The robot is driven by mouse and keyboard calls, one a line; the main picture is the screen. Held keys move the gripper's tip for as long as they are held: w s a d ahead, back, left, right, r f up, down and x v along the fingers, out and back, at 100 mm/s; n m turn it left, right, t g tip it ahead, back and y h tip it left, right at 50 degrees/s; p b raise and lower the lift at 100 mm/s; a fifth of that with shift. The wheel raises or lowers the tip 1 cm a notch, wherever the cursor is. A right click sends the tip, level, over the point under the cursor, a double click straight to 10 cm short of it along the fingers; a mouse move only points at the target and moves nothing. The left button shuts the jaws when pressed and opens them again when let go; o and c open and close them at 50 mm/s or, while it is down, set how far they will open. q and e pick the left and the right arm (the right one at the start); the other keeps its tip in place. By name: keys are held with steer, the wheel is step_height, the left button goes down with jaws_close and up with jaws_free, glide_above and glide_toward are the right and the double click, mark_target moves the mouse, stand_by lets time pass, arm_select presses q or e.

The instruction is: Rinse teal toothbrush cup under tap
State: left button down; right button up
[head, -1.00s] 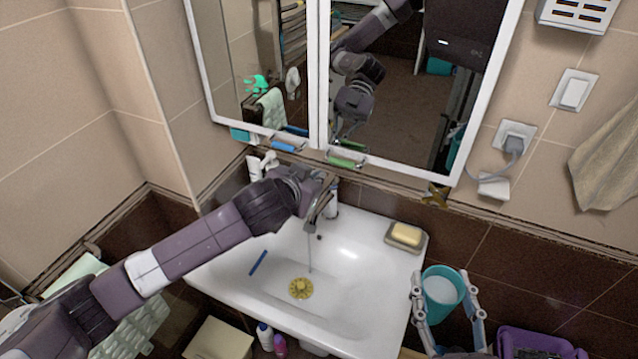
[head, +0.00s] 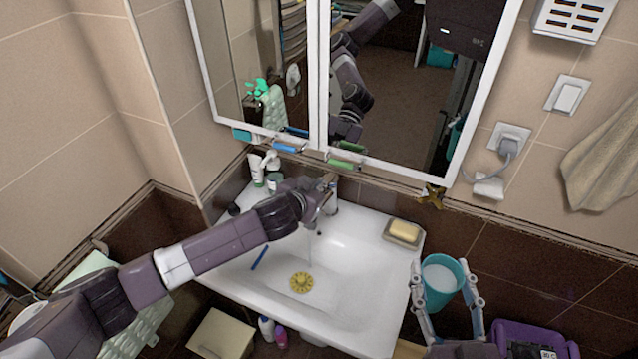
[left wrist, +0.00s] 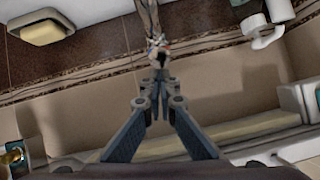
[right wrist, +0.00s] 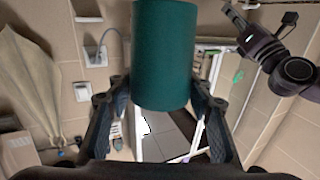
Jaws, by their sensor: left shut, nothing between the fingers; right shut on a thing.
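The teal cup (head: 444,281) is held upright to the right of the basin, its pale inside showing. My right gripper (head: 447,298) is shut on it, one finger on each side. The cup (right wrist: 165,55) fills the upper middle of the right wrist view. The tap (head: 331,201) stands at the back of the white sink (head: 355,255). A thin stream of water (head: 309,248) runs down toward the yellow drain piece (head: 301,282). My left gripper (head: 321,197) is shut and empty at the tap; its fingertips (left wrist: 160,72) meet close to the tap. Exact contact is unclear.
A soap bar (head: 404,231) lies in a dish on the sink's right rim. A blue stick (head: 259,258) lies in the basin. Tubes (head: 258,170) stand at the back left corner. A purple box (head: 535,340) is at lower right. The mirror cabinet (head: 325,75) is above.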

mark_target(438, 303)
arm_select(q)
steer(key=shift+f, duration=0.15)
arm_select(e)
steer(key=shift+f, duration=0.1)
